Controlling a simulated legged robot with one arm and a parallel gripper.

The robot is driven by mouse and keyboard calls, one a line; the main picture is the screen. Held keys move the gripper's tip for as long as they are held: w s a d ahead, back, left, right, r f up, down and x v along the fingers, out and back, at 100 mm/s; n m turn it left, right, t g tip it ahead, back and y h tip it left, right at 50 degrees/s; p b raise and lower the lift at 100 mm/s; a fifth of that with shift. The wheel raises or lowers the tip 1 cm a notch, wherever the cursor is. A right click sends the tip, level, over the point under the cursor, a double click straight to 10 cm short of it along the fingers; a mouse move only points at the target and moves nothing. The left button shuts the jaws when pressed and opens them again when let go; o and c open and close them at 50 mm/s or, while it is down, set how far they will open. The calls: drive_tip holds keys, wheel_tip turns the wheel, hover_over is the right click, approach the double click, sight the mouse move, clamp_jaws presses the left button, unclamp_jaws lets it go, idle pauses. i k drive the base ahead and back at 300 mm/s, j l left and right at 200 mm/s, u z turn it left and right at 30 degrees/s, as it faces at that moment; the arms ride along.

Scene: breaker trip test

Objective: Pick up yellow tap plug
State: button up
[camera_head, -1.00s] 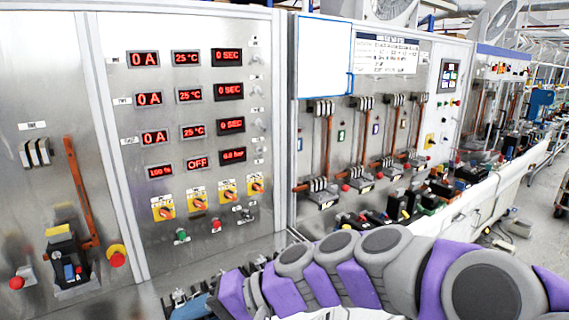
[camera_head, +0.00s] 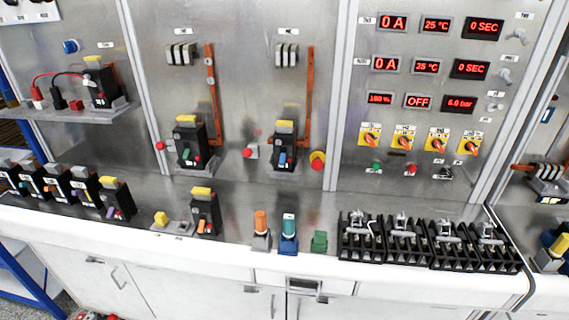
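A small yellow block (camera_head: 161,219), which may be the yellow tap plug, sits on a small grey holder (camera_head: 170,229) on the bench, left of centre. Just right of it stands a black breaker (camera_head: 204,215) with a yellow top. Other black breakers with yellow tops stand on the bench at left and against the panel, such as one (camera_head: 186,144) and another (camera_head: 284,146). Which yellow piece is the tap plug I cannot tell for sure. My gripper is not in view.
Right of the block stand an orange-topped piece (camera_head: 261,230), a blue piece (camera_head: 289,235) and a green piece (camera_head: 319,242). Several black clamp blocks (camera_head: 405,240) line the front edge farther right. A bench (camera_head: 225,249) runs below the metal panel, with white cabinets beneath.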

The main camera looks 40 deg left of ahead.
sight(161, 219)
drive_tip(key=u, duration=2.55)
